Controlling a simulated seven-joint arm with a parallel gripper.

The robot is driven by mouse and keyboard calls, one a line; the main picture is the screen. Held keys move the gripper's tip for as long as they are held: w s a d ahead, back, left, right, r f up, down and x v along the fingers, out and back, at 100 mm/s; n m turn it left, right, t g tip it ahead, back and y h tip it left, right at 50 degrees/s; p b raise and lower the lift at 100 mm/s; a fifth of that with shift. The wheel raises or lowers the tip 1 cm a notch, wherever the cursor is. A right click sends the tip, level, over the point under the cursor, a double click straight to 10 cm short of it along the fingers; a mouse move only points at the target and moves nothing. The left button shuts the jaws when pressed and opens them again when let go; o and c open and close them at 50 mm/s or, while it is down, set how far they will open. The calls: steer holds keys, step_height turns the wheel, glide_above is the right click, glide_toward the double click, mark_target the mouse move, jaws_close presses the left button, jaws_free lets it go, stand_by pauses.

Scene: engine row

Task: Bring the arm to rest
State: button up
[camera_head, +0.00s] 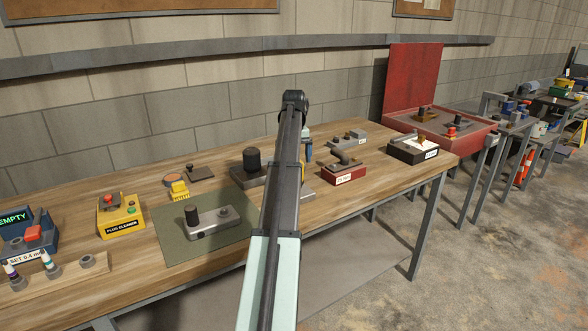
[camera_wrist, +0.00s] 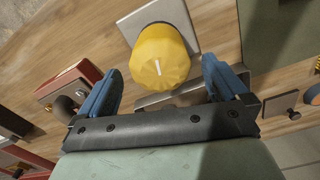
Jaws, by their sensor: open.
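My gripper (camera_wrist: 163,66) is open, with its two blue fingers apart. In the head view my arm reaches over the middle of the wooden workbench (camera_head: 130,270). A small blue part of my gripper (camera_head: 308,147) shows right of the arm; the rest is hidden behind it.
A green mat (camera_head: 175,247) with a grey block (camera_head: 212,229) lies left of my arm. The yellow plug cleaner (camera_head: 121,217) stands further left. A red box (camera_head: 344,174), a dark box (camera_head: 412,151) and a large red tray (camera_head: 475,136) stand to the right.

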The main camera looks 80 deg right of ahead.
step_height(320, 180, up, 8)
steer(key=shift+f, duration=0.1)
